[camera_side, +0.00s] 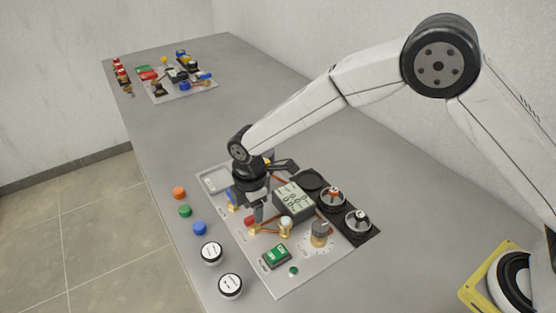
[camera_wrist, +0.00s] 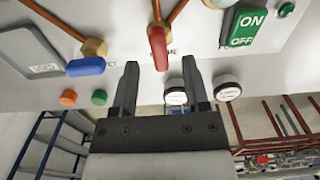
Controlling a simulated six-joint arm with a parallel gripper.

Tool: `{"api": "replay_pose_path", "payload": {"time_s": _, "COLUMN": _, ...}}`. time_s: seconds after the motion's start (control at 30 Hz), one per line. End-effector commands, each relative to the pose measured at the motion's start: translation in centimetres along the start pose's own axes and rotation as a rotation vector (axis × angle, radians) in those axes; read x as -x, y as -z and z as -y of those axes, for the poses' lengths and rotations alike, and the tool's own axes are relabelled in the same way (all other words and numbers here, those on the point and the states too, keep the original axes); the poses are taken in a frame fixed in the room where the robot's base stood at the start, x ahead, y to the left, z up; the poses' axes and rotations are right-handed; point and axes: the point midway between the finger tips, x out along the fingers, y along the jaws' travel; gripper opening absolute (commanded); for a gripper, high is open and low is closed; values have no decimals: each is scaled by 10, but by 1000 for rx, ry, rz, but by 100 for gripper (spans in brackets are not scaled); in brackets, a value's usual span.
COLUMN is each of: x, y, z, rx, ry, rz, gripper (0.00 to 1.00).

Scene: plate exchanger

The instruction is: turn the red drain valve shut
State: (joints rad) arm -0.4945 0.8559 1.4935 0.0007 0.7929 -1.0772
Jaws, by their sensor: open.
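The red drain valve handle (camera_wrist: 158,47) shows at the upper middle of the wrist view. It points down the picture, roughly in line with the copper pipe (camera_wrist: 157,10) above it. In the side view the red handle (camera_side: 250,221) is small and partly hidden by my gripper. My gripper (camera_wrist: 160,65) is open, with one finger on each side of the handle's lower end in the wrist picture. I see no clear contact, and I cannot tell whether the fingertips reach the handle's depth. In the side view my gripper (camera_side: 250,212) is low over the panel.
A blue valve handle (camera_wrist: 86,67) lies left of the red one. A green ON/OFF switch (camera_wrist: 243,27) is to its right. A grey display box (camera_side: 293,201) and dark round fittings stand close by. Coloured buttons (camera_side: 185,210) and white gauges (camera_side: 211,253) line the front edge.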

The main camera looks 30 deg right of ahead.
Motion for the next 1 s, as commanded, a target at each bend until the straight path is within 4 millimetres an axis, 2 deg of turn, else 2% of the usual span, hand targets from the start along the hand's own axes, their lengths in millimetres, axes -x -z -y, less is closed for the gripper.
{"api": "replay_pose_path", "payload": {"time_s": 0.2, "x": -18, "y": 0, "z": 0, "rx": 0, "ry": -1, "rz": -1, "gripper": 59}}
{"api": "replay_pose_path", "payload": {"time_s": 0.57, "x": -22, "y": 0, "z": 0, "rx": 0, "ry": -2, "rz": -1, "gripper": 59}}
{"api": "replay_pose_path", "payload": {"time_s": 0.7, "x": -22, "y": 0, "z": 0, "rx": 0, "ry": -2, "rz": -1, "gripper": 14}}
{"api": "replay_pose_path", "payload": {"time_s": 0.73, "x": -22, "y": 0, "z": 0, "rx": 0, "ry": -2, "rz": -1, "gripper": 5}}
{"api": "replay_pose_path", "payload": {"time_s": 0.77, "x": -22, "y": 0, "z": 0, "rx": 0, "ry": -2, "rz": -1, "gripper": 0}}
{"api": "replay_pose_path", "payload": {"time_s": 1.0, "x": -22, "y": 0, "z": 0, "rx": -3, "ry": -2, "rz": -1, "gripper": 0}}
